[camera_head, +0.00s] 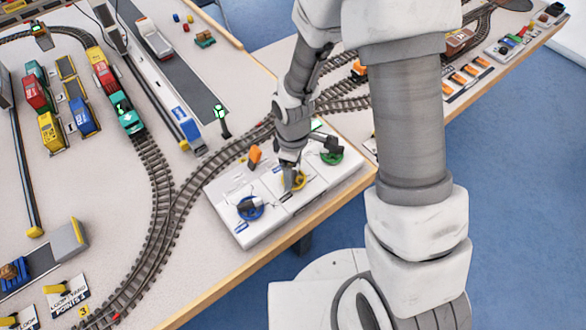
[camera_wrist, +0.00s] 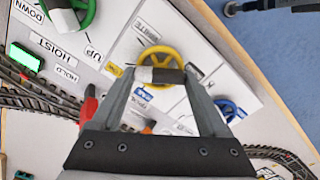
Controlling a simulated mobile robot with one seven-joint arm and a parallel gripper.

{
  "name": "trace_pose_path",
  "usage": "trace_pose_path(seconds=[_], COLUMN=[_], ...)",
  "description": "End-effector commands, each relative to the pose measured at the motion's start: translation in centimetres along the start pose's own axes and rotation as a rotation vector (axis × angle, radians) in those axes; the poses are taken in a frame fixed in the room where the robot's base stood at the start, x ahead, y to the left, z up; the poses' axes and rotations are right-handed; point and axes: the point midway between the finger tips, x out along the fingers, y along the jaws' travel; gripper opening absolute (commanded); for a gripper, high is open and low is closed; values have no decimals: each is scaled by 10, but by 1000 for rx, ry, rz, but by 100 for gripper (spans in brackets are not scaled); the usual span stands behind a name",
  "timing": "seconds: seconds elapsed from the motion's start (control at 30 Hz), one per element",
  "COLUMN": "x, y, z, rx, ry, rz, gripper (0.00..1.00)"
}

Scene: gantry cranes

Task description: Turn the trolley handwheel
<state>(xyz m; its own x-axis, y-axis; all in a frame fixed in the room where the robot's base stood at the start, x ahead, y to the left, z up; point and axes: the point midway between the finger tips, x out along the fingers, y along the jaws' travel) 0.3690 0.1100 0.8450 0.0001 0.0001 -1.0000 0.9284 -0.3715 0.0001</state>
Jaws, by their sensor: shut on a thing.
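The white control panel (camera_head: 232,225) at the table's front edge carries three handwheels in a row. The yellow handwheel (camera_head: 301,181) is in the middle, and its rim shows in the wrist view (camera_wrist: 160,50). My gripper (camera_wrist: 159,75) is shut on the pale and dark grip of this yellow wheel, one finger on each side. In the head view my gripper (camera_head: 290,178) comes down on it from above and partly hides it. Printed labels lie by the wheel, but I cannot read a trolley label clearly.
The blue handwheel (camera_head: 250,207) and the green handwheel (camera_head: 331,157) flank the yellow one closely. An orange part (camera_head: 254,154) stands behind the panel's left half. A signal with a green light (camera_head: 220,112) and model tracks (camera_head: 180,205) lie behind. The HOIST label (camera_wrist: 52,48) is near the green wheel.

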Motion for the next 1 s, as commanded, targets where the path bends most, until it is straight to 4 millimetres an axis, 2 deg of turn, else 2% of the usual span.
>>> trace_pose_path(seconds=[0.07,0.47,1.0], x=[0,1,1], y=[0,0,1], z=[0,0,0], rx=[0,91,542], ry=[0,0,0], rz=[0,0,1], gripper=[22,22,22])
